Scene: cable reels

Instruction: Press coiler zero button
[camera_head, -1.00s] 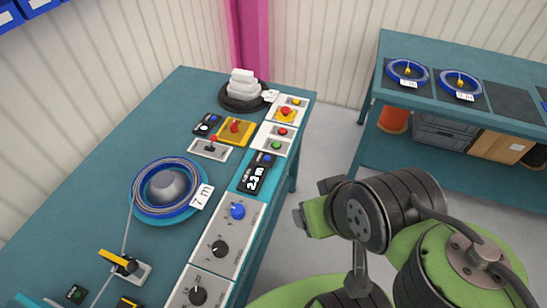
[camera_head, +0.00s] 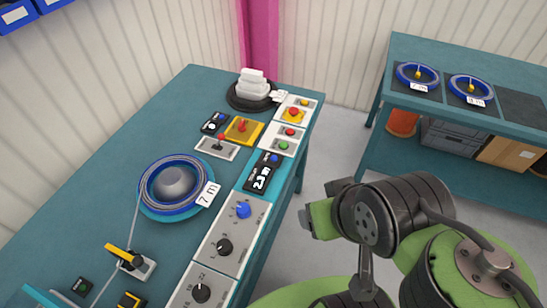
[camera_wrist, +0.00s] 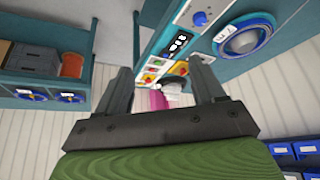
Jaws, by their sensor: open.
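A black display (camera_head: 262,172), which seems to read 2.3 m, sits on the teal bench with a small blue button (camera_head: 275,158) at its far end. A smaller black box with a blue button (camera_head: 220,117) stands farther back; I cannot read which is labelled zero. My gripper is over the floor, right of the bench and apart from the buttons. In the wrist view its two fingers (camera_wrist: 160,78) are spread with nothing between them; the display (camera_wrist: 178,43) shows beyond them.
Knob panels (camera_head: 223,243), a red-and-green button box (camera_head: 286,138), a yellow box (camera_head: 243,130) and a lever box (camera_head: 217,147) crowd the bench. A black reel with white blocks (camera_head: 253,88) is at the back. A second bench (camera_head: 455,53) stands right, across clear floor.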

